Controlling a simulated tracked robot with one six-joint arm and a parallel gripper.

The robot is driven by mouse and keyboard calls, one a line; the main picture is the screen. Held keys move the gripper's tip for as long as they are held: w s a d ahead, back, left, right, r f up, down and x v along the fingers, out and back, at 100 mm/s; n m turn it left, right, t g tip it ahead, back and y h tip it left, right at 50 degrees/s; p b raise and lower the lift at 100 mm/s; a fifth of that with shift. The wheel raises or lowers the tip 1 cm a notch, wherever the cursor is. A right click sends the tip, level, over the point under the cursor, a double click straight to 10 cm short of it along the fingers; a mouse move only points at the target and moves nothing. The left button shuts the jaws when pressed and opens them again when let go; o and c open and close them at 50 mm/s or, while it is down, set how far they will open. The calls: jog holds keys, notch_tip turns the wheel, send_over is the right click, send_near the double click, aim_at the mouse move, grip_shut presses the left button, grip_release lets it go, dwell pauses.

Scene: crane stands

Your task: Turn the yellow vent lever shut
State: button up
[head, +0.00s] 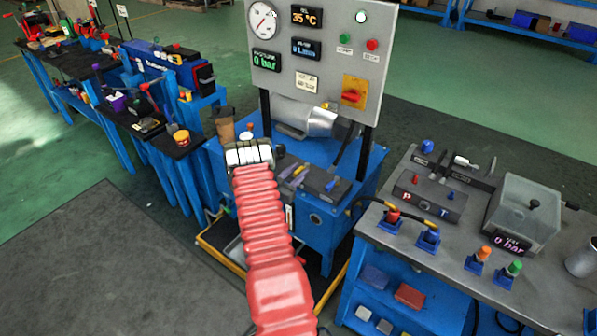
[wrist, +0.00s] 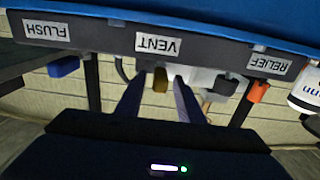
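The yellow vent lever (wrist: 160,80) shows in the wrist view below the upside-down VENT label (wrist: 158,45); only its small yellow end is clear. My gripper (wrist: 159,88) is open, with one dark finger on each side of the lever end. I cannot tell whether either finger touches it. In the head view my red-sleeved arm reaches to the blue stand (head: 347,222), and my wrist hides the fingers and the lever there.
In the wrist view a blue lever (wrist: 63,66) hangs under FLUSH at left and an orange one (wrist: 258,91) under RELIEF at right. A grey gauge panel (head: 325,65) stands behind the stand. A bench (head: 460,262) stands to the right.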

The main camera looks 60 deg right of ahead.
jog(key=shift+s+d, duration=0.1)
jog(key=shift+d, duration=0.35)
grip_shut()
dwell(0.3)
